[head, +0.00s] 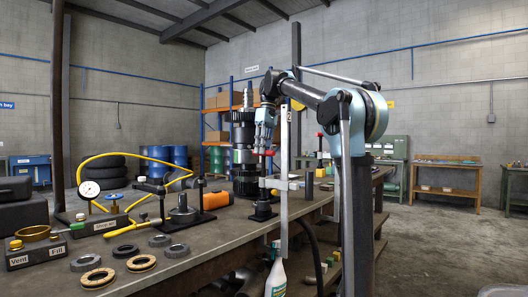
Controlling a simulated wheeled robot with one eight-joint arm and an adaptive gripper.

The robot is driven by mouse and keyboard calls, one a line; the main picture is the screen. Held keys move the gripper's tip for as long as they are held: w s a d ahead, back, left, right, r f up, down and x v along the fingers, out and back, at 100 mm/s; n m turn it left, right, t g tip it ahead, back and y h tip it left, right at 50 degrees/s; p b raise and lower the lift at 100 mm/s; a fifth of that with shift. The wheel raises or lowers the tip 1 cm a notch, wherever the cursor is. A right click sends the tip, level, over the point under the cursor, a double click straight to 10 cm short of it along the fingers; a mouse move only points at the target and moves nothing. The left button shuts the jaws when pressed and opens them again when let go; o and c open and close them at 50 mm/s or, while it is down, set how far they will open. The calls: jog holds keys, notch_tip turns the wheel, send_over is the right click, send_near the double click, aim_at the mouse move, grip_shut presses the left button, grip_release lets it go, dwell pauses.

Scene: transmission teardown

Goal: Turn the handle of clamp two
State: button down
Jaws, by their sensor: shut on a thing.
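Clamp two (284,170) is a tall pale metal bar with a "2" label near its top and a sliding jaw at mid-height. It stands upright at the bench edge, in front of the dark stacked transmission (244,165). My gripper (265,147) points down just left of the bar, near its upper part. A red piece shows at the fingertips, and the gripper looks shut on it. It appears to be the clamp handle, but the fingers hide most of it.
The workbench (215,215) holds several dark rings (90,262), a pressure gauge (89,189) with a yellow hose, and an orange box (216,200). A white bottle (276,279) stands below the bench edge. My arm crosses the view at right. Open floor lies further right.

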jog(key=n, duration=0.4)
jog(key=shift+a+n+h, duration=0.15)
jog(key=shift+n+h, duration=0.15)
jog(key=shift+h, duration=0.1)
jog(key=n, duration=0.4)
jog(key=shift+s+a+n+h, duration=0.1)
jog(key=shift+s+n+h, duration=0.05)
jog(key=shift+n+h, duration=0.2)
jog(key=n+h, duration=0.1)
jog(key=n, duration=0.3)
jog(key=shift+s, duration=0.15)
jog(key=shift+s+n+h, duration=0.2)
jog(key=shift+n+h, duration=0.15)
jog(key=shift+n, duration=2)
jog(key=c, duration=1.5)
grip_release()
